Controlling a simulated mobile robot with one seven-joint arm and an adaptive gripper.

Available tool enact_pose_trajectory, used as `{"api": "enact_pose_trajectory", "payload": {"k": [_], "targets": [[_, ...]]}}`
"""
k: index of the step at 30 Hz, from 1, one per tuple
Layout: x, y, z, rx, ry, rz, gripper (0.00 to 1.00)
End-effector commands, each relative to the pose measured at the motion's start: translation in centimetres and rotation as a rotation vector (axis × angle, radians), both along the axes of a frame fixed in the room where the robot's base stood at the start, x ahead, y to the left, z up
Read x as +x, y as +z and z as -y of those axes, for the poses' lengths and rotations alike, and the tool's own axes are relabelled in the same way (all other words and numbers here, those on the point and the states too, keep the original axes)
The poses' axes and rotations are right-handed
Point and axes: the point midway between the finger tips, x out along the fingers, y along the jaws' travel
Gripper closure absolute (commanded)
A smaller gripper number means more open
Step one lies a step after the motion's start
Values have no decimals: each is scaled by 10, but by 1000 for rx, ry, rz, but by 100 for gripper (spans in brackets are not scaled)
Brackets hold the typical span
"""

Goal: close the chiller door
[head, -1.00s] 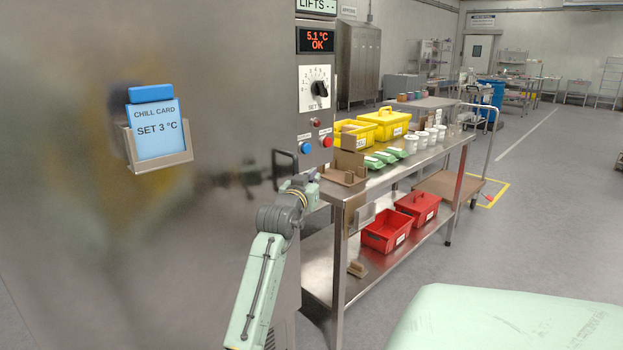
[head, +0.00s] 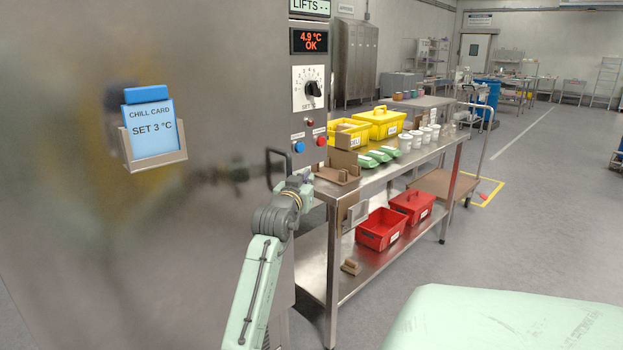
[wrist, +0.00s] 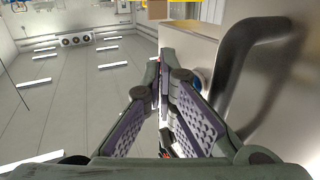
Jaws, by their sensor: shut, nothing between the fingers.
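The chiller door (head: 225,215) is a large brushed-steel panel filling the left of the head view. I see no open gap along its right edge, beside the control panel (head: 308,95). Its dark bar handle (head: 270,168) is at that edge; it looms large at the right of the wrist view (wrist: 235,65). My gripper (head: 303,183) is just right of the handle and low beside it, seen small from behind. In the wrist view my gripper (wrist: 160,88) has its fingers together and empty, with the handle outside them to the right. Whether the gripper touches the door is unclear.
A steel table (head: 400,160) stands close to the right of the chiller, with yellow bins (head: 380,122), white tubs and green packs on top. Red bins (head: 381,230) are on its lower shelf. Open floor (head: 540,200) lies to the right.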

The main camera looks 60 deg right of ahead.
Motion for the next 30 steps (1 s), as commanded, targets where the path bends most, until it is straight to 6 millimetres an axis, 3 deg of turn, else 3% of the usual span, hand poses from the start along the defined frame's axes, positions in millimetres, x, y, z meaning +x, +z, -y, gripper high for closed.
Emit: {"api": "enact_pose_trajectory", "payload": {"k": [6, 12, 18, 30], "targets": [[-59, -4, -6, 0, -23, 3, 100], [-95, -3, -15, 2, -22, 2, 100], [-111, -2, -19, 3, -22, 0, 100], [-113, -1, -19, 3, -23, -1, 100]]}}
